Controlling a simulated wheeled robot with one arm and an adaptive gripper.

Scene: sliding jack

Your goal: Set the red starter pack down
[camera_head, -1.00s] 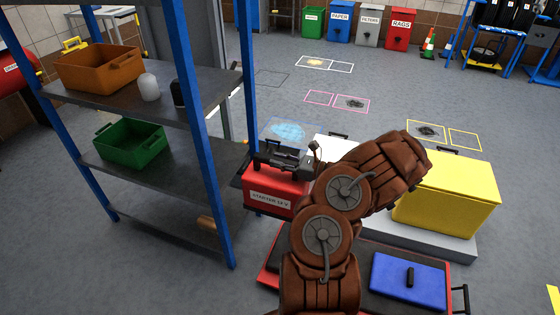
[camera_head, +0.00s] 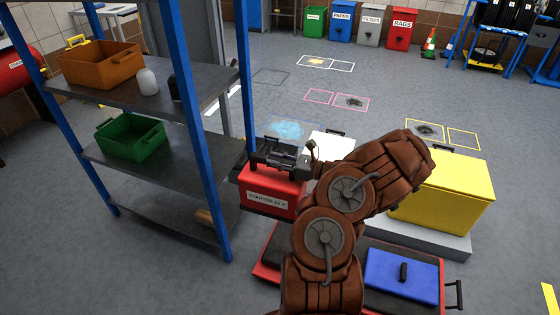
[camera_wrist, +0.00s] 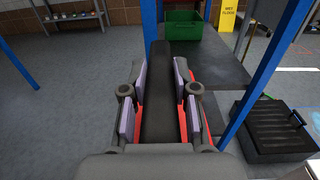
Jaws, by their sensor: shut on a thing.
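The red starter pack (camera_head: 270,199), labelled "STARTER 12 V", has a dark base and a black handle on top. My gripper (camera_head: 277,158) is shut on that handle from above. In the wrist view, the black handle (camera_wrist: 160,84) runs between the fingers of my gripper (camera_wrist: 159,100), with strips of red body showing at both sides. The pack hangs upright just right of the shelf's front right blue post. My arm hides part of its right side. Its underside and any gap to what lies below cannot be seen clearly.
The grey shelf (camera_head: 185,170) with blue posts stands close on the left, holding a green crate (camera_head: 131,139) and an orange crate (camera_head: 101,64). A yellow box (camera_head: 440,190) and a blue case (camera_head: 401,277) are at right. Marked floor rectangles lie beyond.

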